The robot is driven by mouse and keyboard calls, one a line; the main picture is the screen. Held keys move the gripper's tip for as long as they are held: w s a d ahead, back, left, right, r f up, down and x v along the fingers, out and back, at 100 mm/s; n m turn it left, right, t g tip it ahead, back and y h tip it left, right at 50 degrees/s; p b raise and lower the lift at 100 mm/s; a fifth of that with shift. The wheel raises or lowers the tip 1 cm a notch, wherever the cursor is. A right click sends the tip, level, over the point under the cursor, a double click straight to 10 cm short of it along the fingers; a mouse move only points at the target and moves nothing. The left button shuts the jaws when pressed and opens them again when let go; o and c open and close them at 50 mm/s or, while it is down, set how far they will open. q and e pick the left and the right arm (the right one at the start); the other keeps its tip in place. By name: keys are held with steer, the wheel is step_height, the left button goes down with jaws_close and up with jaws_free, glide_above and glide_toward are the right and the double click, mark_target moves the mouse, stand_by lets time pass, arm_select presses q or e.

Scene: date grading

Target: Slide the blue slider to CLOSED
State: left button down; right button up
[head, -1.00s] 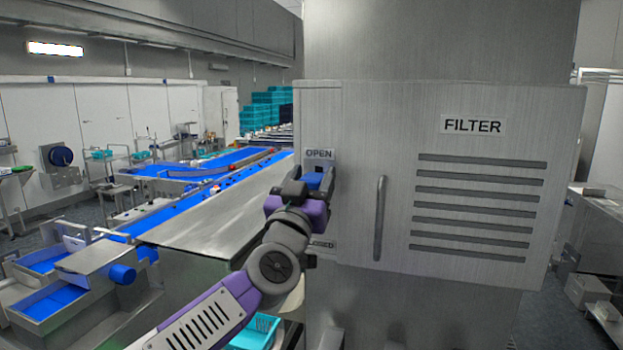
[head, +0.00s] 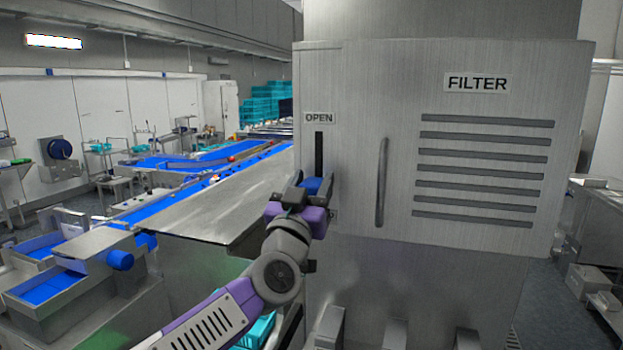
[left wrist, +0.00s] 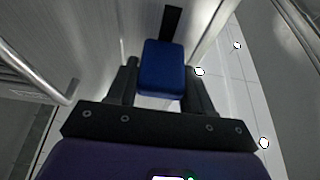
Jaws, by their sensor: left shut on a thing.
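The blue slider (head: 312,186) sits low on a dark vertical slot (head: 319,150) in the steel filter cabinet's front. The OPEN label (head: 319,118) is above the slot, well above the slider. The CLOSED label cannot be read; my left gripper covers that area. My left gripper (head: 310,190) is shut on the blue slider. In the left wrist view the blue slider (left wrist: 162,70) stands between the two dark fingers, with a bit of slot showing beyond it. My right gripper is not in view.
A vertical handle (head: 381,182) stands out from the cabinet right of the slot. The FILTER label (head: 477,83) and several vent slits are farther right. A steel table (head: 215,212) and blue conveyor belts (head: 180,196) lie left of the cabinet.

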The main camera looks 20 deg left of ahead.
arm_select(q)
step_height(320, 180, down, 2)
steer(key=shift+f+b, duration=0.25)
steer(key=shift+b, duration=0.35)
steer(key=shift+w+d+f, duration=0.1)
steer(key=shift+f, duration=0.15)
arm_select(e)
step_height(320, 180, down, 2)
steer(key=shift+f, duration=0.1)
arm_select(q)
steer(key=shift+f, duration=0.1)
steer(key=c, duration=0.8)
jaws_free()
steer(key=b+v, duration=0.1)
steer(key=v, duration=0.6)
steer(key=shift+s+b, duration=0.35)
steer(key=shift+b, duration=0.05)
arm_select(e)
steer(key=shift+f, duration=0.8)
